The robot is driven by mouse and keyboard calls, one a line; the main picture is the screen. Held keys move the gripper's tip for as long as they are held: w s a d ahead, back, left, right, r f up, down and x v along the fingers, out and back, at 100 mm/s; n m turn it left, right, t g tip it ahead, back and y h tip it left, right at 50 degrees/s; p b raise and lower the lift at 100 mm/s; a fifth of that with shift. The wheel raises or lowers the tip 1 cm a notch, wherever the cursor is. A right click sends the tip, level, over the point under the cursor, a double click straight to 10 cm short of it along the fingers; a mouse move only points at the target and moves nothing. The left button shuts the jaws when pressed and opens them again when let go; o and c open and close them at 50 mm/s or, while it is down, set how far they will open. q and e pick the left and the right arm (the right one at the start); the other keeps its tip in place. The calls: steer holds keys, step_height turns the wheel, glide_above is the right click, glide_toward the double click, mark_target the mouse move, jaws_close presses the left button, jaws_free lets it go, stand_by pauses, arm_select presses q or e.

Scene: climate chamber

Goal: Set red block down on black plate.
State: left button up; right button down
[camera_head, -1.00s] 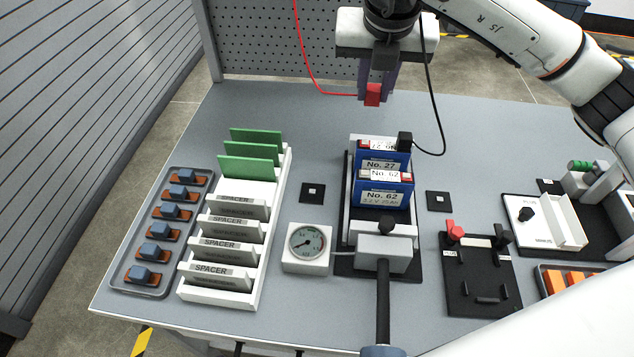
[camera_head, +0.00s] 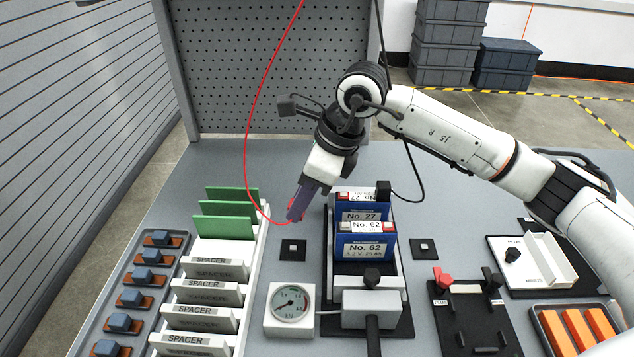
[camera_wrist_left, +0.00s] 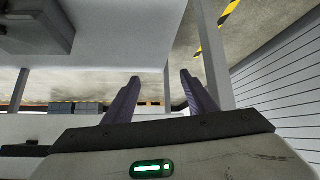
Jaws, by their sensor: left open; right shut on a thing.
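My right gripper (camera_head: 294,217) is shut on the red block (camera_head: 293,204), which shows only as red slivers around the purple fingers. A red cable runs to it. The hand is tilted and stands above the left black plate (camera_head: 285,258), a flat square with a pale centre, to the left of the blue battery cells (camera_head: 364,247). The block appears apart from the plate. Another black plate (camera_head: 423,258) lies to the right of the cells. My left gripper (camera_wrist_left: 160,78) is open and empty in the left wrist view; the head view does not show it.
A black block (camera_head: 384,190) with a black cable sits at the cells' rear right. Green boards (camera_head: 232,197) and white spacers stand in a rack at left. A round gauge (camera_head: 290,304) stands in front of the left plate. A perforated panel (camera_head: 270,75) rises behind.

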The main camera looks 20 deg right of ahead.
mark_target(290, 247)
steer(key=shift+s+a+f+n+g, duration=0.1)
steer(key=shift+a+f+n+g, duration=0.3)
steer(key=shift+a+f+n, duration=0.45)
steer(key=shift+d+f+b, duration=0.2)
steer(key=shift+f+b, duration=0.7)
steer(key=shift+f, duration=0.1)
step_height(290, 247, down, 4)
steer(key=b, duration=0.2)
steer(key=shift+b, duration=0.3)
arm_select(q)
steer(key=f, duration=0.2)
steer(key=d, duration=0.1)
steer(key=shift+w+f, duration=0.25)
steer(key=shift+f, duration=0.15)
arm_select(e)
steer(key=shift+f, duration=0.1)
arm_select(q)
steer(key=shift+s+f, duration=0.15)
steer(key=shift+f, duration=0.15)
steer(key=shift+f+b, duration=0.65)
steer(key=shift+b, duration=0.35)
arm_select(e)
steer(key=shift+f, duration=0.5)
steer(key=c, duration=1.2)
jaws_free()
